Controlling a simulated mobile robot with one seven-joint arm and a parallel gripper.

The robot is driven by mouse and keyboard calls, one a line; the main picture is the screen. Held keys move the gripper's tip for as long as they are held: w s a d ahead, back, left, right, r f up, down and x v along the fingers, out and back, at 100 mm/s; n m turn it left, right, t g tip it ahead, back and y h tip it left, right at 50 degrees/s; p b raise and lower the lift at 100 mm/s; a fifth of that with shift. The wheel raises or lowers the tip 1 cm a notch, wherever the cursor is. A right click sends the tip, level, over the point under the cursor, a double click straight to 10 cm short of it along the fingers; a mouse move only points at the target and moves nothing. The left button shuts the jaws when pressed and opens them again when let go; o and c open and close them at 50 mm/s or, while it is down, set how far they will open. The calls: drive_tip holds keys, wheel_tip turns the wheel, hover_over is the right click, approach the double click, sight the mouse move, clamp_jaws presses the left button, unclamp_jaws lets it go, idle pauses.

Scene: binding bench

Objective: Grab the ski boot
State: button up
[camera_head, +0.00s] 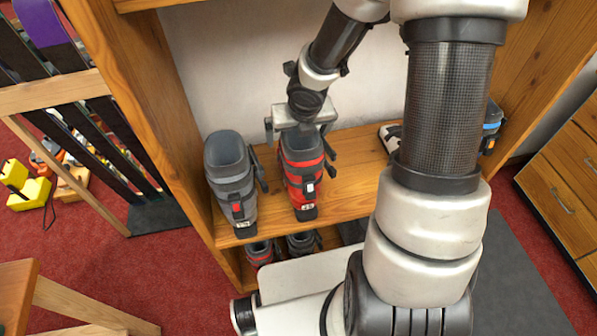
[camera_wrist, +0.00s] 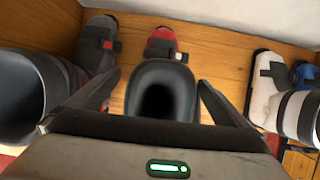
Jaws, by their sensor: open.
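A red ski boot (camera_head: 303,172) with a dark grey cuff stands upright on the wooden shelf. My gripper (camera_head: 300,127) is over the top of this boot. In the wrist view, the boot's dark cuff opening lies between my two open fingers (camera_wrist: 158,92), with a visible gap on each side, and its red toe (camera_wrist: 162,42) shows beyond. A grey ski boot (camera_head: 232,180) stands just left of the red one; its toe also shows in the wrist view (camera_wrist: 97,42).
A white boot (camera_wrist: 262,85) and a blue boot (camera_wrist: 305,76) stand further right on the shelf (camera_head: 352,165), partly hidden by my arm in the head view. More boots (camera_head: 262,250) sit below. A wooden side panel (camera_head: 150,100) rises at left.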

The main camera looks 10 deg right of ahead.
sight(297, 140)
drive_tip(key=b+x, duration=0.3)
drive_tip(key=x, duration=0.2)
drive_tip(key=shift+s+d+f, duration=0.1)
drive_tip(key=shift+d+f, duration=0.05)
drive_tip(key=shift+d, duration=0.05)
drive_tip(key=c, duration=1.9)
drive_tip(key=shift+r, duration=0.2)
drive_tip(key=shift+c, duration=1)
